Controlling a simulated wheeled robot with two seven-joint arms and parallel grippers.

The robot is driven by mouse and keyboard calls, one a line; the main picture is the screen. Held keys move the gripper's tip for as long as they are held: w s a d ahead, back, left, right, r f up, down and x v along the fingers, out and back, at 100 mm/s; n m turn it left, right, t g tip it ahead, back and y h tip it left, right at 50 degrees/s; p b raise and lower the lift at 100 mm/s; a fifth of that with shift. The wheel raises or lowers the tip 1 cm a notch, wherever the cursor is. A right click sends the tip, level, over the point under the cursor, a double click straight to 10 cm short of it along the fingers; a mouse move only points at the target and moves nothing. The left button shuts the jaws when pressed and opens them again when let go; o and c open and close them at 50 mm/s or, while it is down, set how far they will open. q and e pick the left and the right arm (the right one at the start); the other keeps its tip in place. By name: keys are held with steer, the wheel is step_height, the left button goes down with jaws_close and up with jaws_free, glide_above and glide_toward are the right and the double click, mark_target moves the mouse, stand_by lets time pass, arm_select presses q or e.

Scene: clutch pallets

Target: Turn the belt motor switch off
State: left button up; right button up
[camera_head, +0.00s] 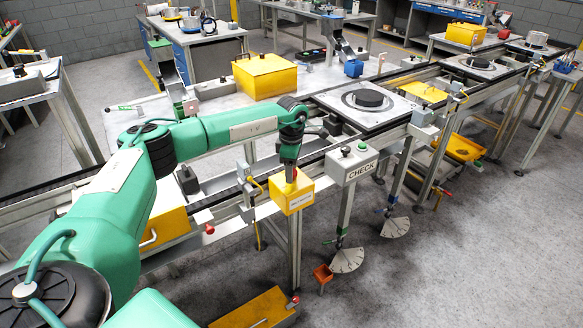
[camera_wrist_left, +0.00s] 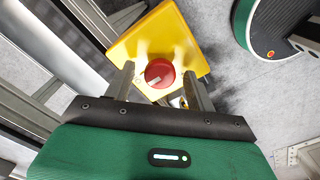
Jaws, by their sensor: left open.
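The belt motor switch is a yellow box (camera_head: 299,199) on the near side of the conveyor frame, with dark lettering on its front. In the left wrist view the yellow box (camera_wrist_left: 128,47) carries a round red knob (camera_wrist_left: 160,73) with a pale grey bar-shaped mark across it. My left gripper (camera_head: 290,178) points down at the top of the box. In the left wrist view its two fingers (camera_wrist_left: 158,78) are apart, one on each side of the knob; I cannot tell whether they touch it. My right gripper is not in view.
A grey CHECK box (camera_head: 351,164) with buttons stands just right of the switch. The conveyor (camera_head: 335,118) runs behind with pallets and dark round parts on it. A yellow box (camera_head: 264,76) sits on the table behind. Grey floor lies open at the right front.

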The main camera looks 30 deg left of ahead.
arm_select(q)
steer(key=c, duration=1)
steer(key=shift+n, duration=0.4)
steer(key=n, duration=0.4)
steer(key=shift+b, duration=0.3)
steer(key=n, duration=0.9)
steer(key=shift+r, duration=0.1)
steer(key=n, duration=0.4)
steer(key=shift+w+n, duration=0.1)
steer(key=shift+n, duration=0.2)
steer(key=o, duration=1)
